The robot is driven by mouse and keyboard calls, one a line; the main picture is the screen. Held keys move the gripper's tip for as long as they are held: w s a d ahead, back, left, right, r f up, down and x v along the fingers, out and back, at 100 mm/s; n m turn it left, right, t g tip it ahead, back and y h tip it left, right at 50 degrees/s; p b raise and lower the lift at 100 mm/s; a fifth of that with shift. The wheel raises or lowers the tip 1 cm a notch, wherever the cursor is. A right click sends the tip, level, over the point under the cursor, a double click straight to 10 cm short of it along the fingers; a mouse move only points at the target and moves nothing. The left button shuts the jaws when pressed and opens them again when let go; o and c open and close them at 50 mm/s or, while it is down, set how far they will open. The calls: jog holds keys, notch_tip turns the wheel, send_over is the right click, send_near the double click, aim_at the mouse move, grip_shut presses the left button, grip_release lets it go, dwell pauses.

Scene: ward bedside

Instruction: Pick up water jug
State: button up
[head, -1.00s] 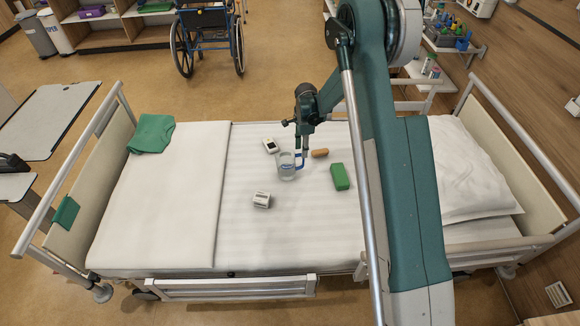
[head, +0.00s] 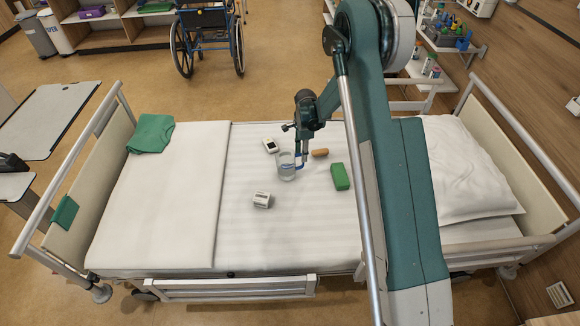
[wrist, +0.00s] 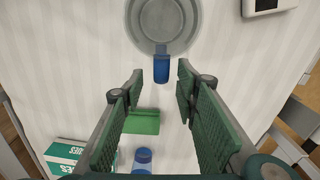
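The water jug (head: 286,171) is a clear, round vessel with a blue handle on its right side. It stands upright on the bed. In the wrist view the jug (wrist: 167,22) is seen from above at the top, with its blue handle (wrist: 161,68) pointing towards my gripper. My gripper (wrist: 159,74) is open, its two green-padded fingers apart on either side of the handle's line. A gap shows between each fingertip and the handle. In the head view my gripper (head: 303,158) hangs at the handle's side of the jug.
A white device with a screen (head: 271,145) lies behind the jug. A brown object (head: 320,153) and a green box (head: 340,177) lie to the right. A green cloth (head: 151,134) lies far left.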

aim_at(302, 166)
jog(key=shift+f+b, duration=0.65)
jog(key=shift+f, duration=1.75)
jog(key=shift+c, duration=0.5)
grip_shut()
